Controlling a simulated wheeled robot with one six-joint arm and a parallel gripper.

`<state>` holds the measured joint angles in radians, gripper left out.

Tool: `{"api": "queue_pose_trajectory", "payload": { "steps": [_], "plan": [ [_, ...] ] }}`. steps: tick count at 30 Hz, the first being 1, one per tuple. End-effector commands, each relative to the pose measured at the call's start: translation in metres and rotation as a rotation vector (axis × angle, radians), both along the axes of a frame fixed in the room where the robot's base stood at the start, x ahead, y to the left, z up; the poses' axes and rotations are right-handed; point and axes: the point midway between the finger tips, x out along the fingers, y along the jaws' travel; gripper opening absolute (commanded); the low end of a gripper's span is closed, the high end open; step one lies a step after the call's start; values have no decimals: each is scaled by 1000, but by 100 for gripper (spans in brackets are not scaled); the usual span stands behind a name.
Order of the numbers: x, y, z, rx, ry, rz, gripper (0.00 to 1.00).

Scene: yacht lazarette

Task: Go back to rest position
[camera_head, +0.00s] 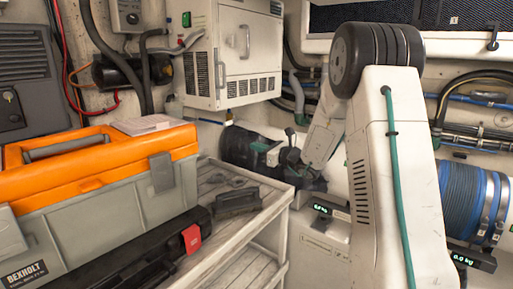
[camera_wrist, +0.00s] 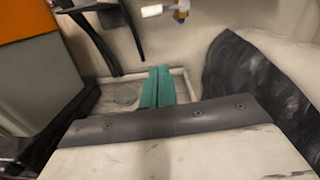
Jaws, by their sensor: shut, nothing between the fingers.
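My gripper (camera_wrist: 157,87) shows in the wrist view as two green fingers side by side, shut with nothing between them. They point over a pale, shallow-rimmed surface (camera_wrist: 183,84). In the head view, my arm rises at the right, bends at a dark joint and comes down towards the middle. Its end is small and dark there, in front of a black rounded bundle (camera_head: 242,147), and the fingers are hard to make out. I cannot tell whether the gripper touches anything there.
An orange and grey toolbox (camera_head: 100,165) stands at the left on a slatted bench (camera_head: 228,185), with a black case (camera_head: 150,255) before it. A white cabinet (camera_head: 232,55) hangs behind. A blue hose coil (camera_head: 462,195) is at the right. A black crumpled thing (camera_wrist: 250,80) fills the wrist view's right.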

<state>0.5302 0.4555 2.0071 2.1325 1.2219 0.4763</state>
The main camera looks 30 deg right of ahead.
Motion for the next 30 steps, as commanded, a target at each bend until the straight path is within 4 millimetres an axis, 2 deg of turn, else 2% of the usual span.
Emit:
{"api": "queue_pose_trajectory", "payload": {
  "steps": [9, 11, 14, 17, 20, 23, 24, 27, 30],
  "plan": [
    [0, 1, 0, -20, -7, 1, 0],
    [-3, 8, -6, -63, -2, 33, 0],
    [-20, 30, -28, -162, 36, 139, 0],
    [-53, 67, -38, -316, 57, 310, 0],
    [-97, 113, -37, -501, 52, 523, 0],
    [-152, 155, -34, -704, 27, 754, 0],
    [-176, 169, -33, -789, 12, 850, 0],
    [-235, 193, -31, -995, -28, 1076, 0],
    [-289, 204, -29, -1191, -71, 1279, 0]
  ]
}}
